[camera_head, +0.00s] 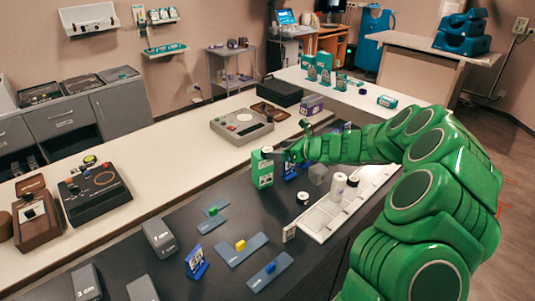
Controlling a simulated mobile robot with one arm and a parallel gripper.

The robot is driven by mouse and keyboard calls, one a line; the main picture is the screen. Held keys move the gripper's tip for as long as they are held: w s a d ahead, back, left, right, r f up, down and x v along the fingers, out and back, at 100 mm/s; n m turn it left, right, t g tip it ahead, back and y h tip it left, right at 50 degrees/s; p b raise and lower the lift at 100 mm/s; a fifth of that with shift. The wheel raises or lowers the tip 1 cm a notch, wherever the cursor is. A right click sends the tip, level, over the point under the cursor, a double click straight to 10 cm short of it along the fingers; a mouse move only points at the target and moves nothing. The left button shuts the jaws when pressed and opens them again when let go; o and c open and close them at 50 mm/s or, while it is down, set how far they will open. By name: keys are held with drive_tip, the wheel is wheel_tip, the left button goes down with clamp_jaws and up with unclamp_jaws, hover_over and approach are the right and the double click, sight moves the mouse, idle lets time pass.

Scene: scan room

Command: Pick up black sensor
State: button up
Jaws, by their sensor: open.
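My gripper (284,154) is at the end of my green arm, above the dark counter and close to a green-and-white box (262,169). Its jaws are small and partly lost against the things behind, but they look open, with nothing seen between them. I cannot say for sure which thing is the black sensor. A small round dark piece with a pale top (303,198) sits on the dark counter (205,268), below and right of my gripper, left of the white tray. My arm hides part of the counter to the right.
A white tray (322,222) with white bottles (338,187) stands right of the round piece. Several grey slides with coloured blocks (241,246), a blue card stand (196,262) and grey blocks (159,237) are in front. A beige device (241,125) stands on the white counter behind.

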sight(267, 149)
drive_tip(key=shift+x, duration=3.35)
drive_tip(key=shift+c, duration=0.5)
drive_tip(key=c, duration=1.1)
drive_tip(key=shift+r, duration=0.1)
